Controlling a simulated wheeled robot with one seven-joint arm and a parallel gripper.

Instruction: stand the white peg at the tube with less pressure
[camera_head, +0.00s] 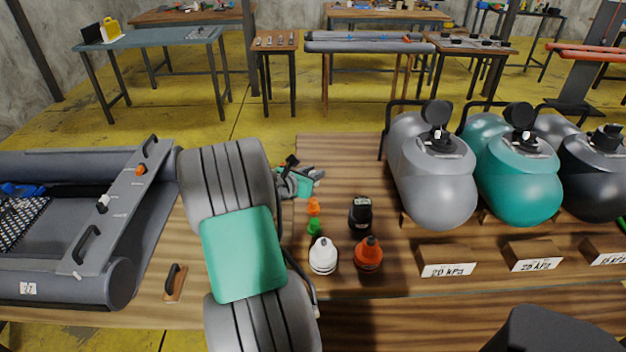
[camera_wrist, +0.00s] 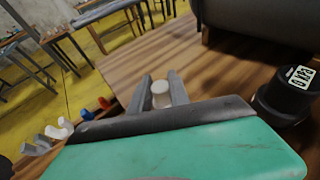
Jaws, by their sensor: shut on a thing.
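In the wrist view my gripper (camera_wrist: 161,82) is shut on a white peg (camera_wrist: 160,95), which sits between the two grey fingers above the wooden bench. In the head view my arm covers much of the middle, and I cannot make out the held peg. A grey tube (camera_head: 437,190) stands behind a label (camera_head: 447,270) reading 20 kPa. A teal tube (camera_head: 520,185) to its right stands behind a label (camera_head: 535,264) reading 25 kPa. A dark tube (camera_head: 597,180) at the far right has a label (camera_head: 608,258) that is cut off. Gauges sit on top of the tubes.
A white bottle (camera_head: 323,256), an orange bottle (camera_head: 368,254) and a black item (camera_head: 360,212) stand on the bench (camera_head: 345,160). Small orange (camera_head: 313,207) and green (camera_head: 314,228) pieces stand nearby. A grey boat (camera_head: 120,280) is at left. A black round item (camera_wrist: 285,98) is right in the wrist view.

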